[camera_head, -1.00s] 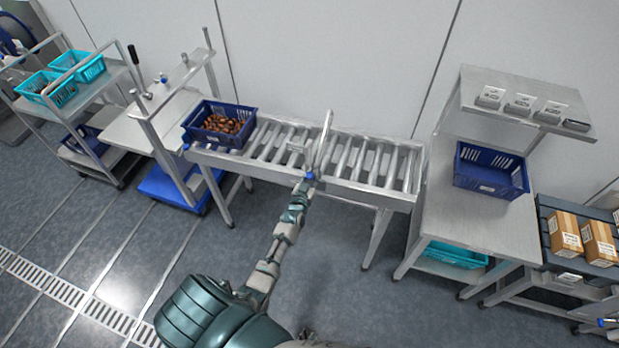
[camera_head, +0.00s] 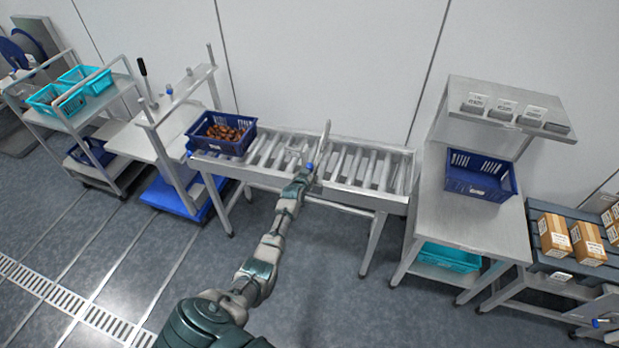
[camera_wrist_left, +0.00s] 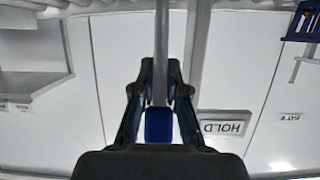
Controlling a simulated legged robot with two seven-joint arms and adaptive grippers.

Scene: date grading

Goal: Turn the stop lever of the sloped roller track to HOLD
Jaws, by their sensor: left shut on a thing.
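The sloped roller track (camera_head: 390,206) runs across the middle of the head view. A pale upright bar (camera_head: 323,146) stands at its middle, with the lever's blue knob (camera_head: 309,167) near the front rail. My left gripper (camera_head: 305,175) is at that knob. In the left wrist view, the gripper (camera_wrist_left: 160,100) is shut on the blue knob (camera_wrist_left: 159,125), from which a grey lever bar (camera_wrist_left: 161,45) runs up the picture. A HOLD plate (camera_wrist_left: 224,123) appears upside down, right of the fingers and apart from the lever. My right gripper is out of view.
A blue crate of dates (camera_head: 221,148) sits on the track's left end. A steel bench (camera_head: 480,228) with an empty blue crate (camera_head: 482,192) stands right of the track. A trolley with teal crates (camera_head: 85,98) is at the left. The floor in front is clear.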

